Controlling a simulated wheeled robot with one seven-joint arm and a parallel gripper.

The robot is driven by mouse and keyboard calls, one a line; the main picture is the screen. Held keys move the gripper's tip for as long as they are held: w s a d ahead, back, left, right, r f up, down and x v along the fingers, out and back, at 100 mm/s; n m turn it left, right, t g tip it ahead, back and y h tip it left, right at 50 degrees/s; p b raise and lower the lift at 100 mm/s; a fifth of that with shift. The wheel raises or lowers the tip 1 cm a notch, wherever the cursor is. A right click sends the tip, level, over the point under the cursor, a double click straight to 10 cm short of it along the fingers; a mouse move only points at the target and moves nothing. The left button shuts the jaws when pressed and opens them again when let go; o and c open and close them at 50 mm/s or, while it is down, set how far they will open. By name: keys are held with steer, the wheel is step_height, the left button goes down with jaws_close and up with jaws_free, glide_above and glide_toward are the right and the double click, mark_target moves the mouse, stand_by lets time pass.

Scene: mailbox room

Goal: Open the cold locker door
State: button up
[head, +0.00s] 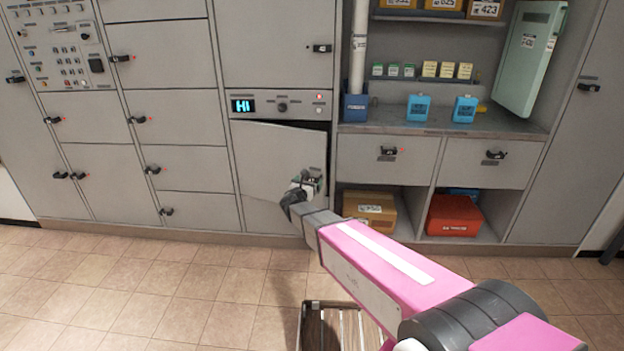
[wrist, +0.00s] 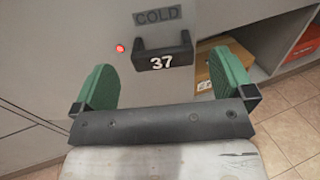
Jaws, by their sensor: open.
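The cold locker door (head: 265,160) is grey and stands slightly ajar, with a dark gap along its top and right edges. In the wrist view the door (wrist: 90,25) carries a COLD label, a red light and a black handle (wrist: 163,55) marked 37. My gripper (wrist: 165,78) is open, its green fingers apart on either side just below the handle. The handle is not between closed fingers, and I cannot tell if anything touches. In the head view my gripper (head: 303,187) is at the door's right side and partly hides the handle.
A panel with a lit display (head: 243,106) sits above the door. To the right, a cardboard box (head: 370,208) and a red box (head: 454,217) sit in low open shelves. A slatted wooden item (head: 335,322) is on the floor below my arm. Tiled floor is clear to the left.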

mark_target(311, 178)
steer(key=shift+x, duration=2.2)
steer(key=c, duration=1.2)
steer(key=shift+s, duration=0.2)
steer(key=shift+c, duration=0.2)
